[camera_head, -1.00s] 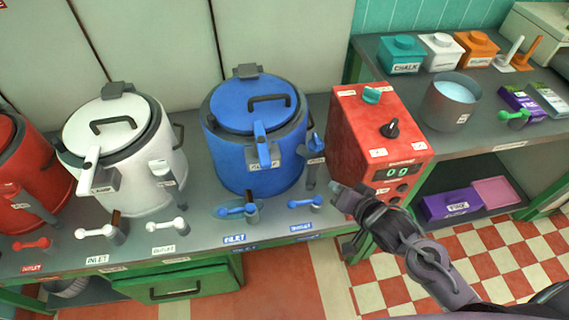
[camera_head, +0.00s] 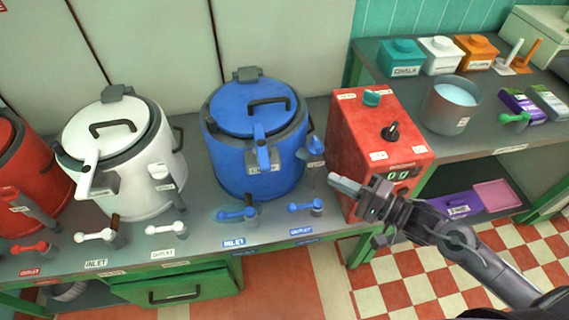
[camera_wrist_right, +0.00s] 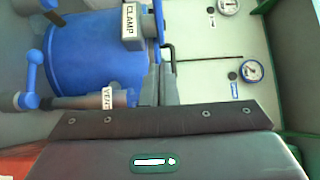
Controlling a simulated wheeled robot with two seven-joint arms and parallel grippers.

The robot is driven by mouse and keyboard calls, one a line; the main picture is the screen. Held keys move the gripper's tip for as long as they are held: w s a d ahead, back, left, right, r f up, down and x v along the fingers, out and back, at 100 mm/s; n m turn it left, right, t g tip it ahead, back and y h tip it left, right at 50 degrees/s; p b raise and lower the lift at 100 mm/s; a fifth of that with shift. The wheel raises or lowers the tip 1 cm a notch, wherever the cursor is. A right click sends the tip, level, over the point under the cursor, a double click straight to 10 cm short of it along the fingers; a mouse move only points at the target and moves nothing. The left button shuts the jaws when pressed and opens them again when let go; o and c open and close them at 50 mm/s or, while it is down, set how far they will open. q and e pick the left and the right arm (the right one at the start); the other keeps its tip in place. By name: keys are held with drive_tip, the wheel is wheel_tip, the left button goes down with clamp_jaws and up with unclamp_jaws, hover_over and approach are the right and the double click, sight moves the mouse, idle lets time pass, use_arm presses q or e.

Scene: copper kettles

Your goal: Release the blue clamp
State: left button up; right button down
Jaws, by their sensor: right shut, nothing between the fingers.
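The blue kettle (camera_head: 240,160) stands on the grey bench with its lid on. The blue clamp (camera_head: 262,148) is on its front, its lever upright against the lid rim above a small label. In the right wrist view the block labelled CLAMP (camera_wrist_right: 132,27) sits at the top, in front of the blue kettle (camera_wrist_right: 80,60). My right gripper (camera_head: 334,180) is shut and empty, right of the kettle and in front of the red box, apart from the clamp. Its fingers (camera_wrist_right: 165,85) show near the middle of the wrist view. My left gripper is out of view.
The red control box (camera_head: 385,140) stands right of the kettle. A blue-handled vent valve (camera_head: 315,150) is between them. Blue inlet (camera_head: 237,213) and outlet (camera_head: 305,207) handles stick out in front. A white kettle (camera_head: 120,175) is at left. In the wrist view, gauges (camera_wrist_right: 251,71) show behind.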

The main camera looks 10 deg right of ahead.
approach(261, 147)
drive_tip(key=w+d, duration=0.1)
drive_tip(key=shift+a+f+p, duration=0.2)
drive_tip(key=shift+a+p, duration=0.15)
drive_tip(key=shift+a, duration=0.55)
drive_tip(key=shift+a+f+p, duration=0.2)
drive_tip(key=shift+a+p, duration=0.1)
drive_tip(key=shift+a, duration=0.6)
